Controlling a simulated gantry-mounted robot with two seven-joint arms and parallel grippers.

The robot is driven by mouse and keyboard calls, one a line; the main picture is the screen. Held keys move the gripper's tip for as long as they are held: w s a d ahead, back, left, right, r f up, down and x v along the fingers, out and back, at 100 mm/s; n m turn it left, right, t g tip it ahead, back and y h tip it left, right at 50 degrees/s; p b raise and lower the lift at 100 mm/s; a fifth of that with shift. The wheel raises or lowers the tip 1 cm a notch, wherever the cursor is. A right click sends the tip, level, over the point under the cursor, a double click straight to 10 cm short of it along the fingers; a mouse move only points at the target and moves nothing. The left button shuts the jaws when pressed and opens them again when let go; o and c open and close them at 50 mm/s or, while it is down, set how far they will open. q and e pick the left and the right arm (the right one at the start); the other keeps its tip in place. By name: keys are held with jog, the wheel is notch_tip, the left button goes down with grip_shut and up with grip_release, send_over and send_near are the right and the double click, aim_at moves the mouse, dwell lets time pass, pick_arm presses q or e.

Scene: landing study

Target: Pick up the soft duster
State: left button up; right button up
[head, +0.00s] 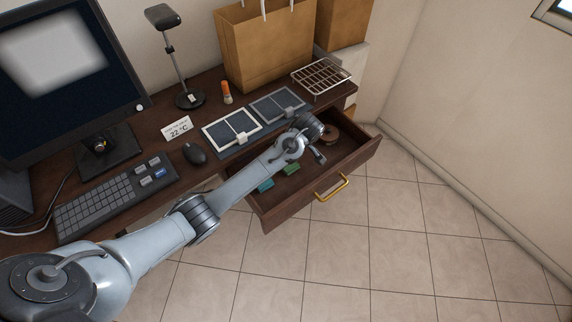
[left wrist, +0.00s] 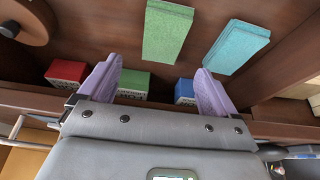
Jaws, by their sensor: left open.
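My left gripper (head: 318,155) reaches over the open drawer (head: 361,157). In the left wrist view its two purple fingers (left wrist: 157,72) are spread apart with nothing held between them. A flat green pad (head: 291,169) and a flat teal pad (head: 265,185) lie in the drawer; the green pad (left wrist: 168,32) and teal pad (left wrist: 236,47) show beyond the fingertips. A round brown item (head: 331,133) with a knob lies at the drawer's far end, and shows at the wrist view's top left (left wrist: 24,18). I cannot tell which of these is the soft duster. My right gripper is out of view.
Small red (left wrist: 66,72), green (left wrist: 133,84) and blue (left wrist: 185,90) boxes stand along a drawer wall. The tiled floor is clear.

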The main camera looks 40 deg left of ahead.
pick_arm(q)
jog(key=x, duration=0.2)
jog(key=shift+a+f+b, duration=0.15)
jog(key=shift+f+b, duration=0.2)
jog(key=shift+f, duration=0.05)
jog(key=b+x, duration=0.2)
jog(key=x, duration=0.2)
jog(key=shift+s+f+b, duration=0.1)
jog(key=shift+f+b, duration=0.05)
jog(key=shift+b, duration=0.15)
jog(key=shift+a+f, duration=0.2)
jog(key=shift+f, duration=0.2)
jog(key=shift+r, duration=0.1)
jog(key=c, duration=1.1)
